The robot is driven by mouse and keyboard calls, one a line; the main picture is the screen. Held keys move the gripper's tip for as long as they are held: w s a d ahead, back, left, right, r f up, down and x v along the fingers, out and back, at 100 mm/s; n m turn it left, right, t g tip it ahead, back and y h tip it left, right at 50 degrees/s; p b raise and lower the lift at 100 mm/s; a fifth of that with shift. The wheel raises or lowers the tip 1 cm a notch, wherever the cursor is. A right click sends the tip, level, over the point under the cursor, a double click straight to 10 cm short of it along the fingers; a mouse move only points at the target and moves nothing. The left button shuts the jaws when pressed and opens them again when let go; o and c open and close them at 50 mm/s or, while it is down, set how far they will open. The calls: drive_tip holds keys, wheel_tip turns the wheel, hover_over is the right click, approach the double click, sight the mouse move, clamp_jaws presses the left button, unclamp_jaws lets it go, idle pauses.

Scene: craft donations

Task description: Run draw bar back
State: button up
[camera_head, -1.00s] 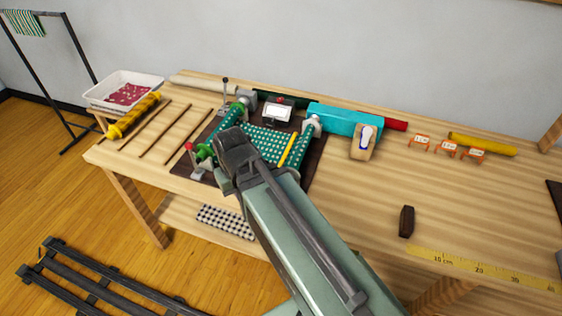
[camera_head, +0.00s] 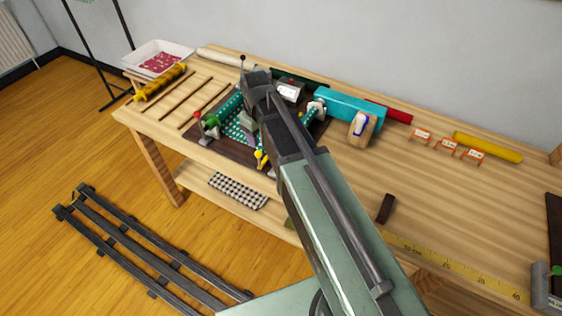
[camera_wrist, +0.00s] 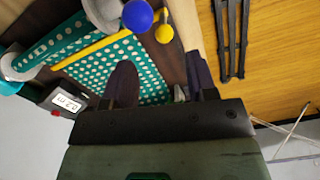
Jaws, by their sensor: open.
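The cloth machine stands on a dark board on the bench, with green white-dotted cloth (camera_head: 236,128) stretched across it. A yellow bar (camera_wrist: 88,46), apparently the draw bar, crosses the cloth in the wrist view. A yellow knob (camera_wrist: 164,34) is near its right end, beside a blue ball (camera_wrist: 138,16); whether the knob joins the bar is unclear. The knob also shows in the head view (camera_head: 261,158). My gripper (camera_wrist: 160,82) is open and empty over the cloth's edge, apart from the knob. In the head view my arm hides part of the machine.
A small display (camera_wrist: 67,102) stands beside the cloth. A red-knobbed lever (camera_head: 196,116) and a tall black-knobbed lever (camera_head: 242,62) flank the machine. A teal box (camera_head: 345,108) is to its right.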

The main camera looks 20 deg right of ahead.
sight(259, 153)
drive_tip(key=shift+a, duration=0.15)
drive_tip(key=shift+w+a+f, duration=0.2)
drive_tip(key=shift+w+a, duration=0.1)
drive_tip(key=shift+f+b, duration=0.3)
drive_tip(key=shift+b, duration=0.05)
wheel_tip(259, 153, down, 10)
drive_tip(key=b, duration=1)
drive_tip(key=shift+f, duration=0.15)
clamp_jaws()
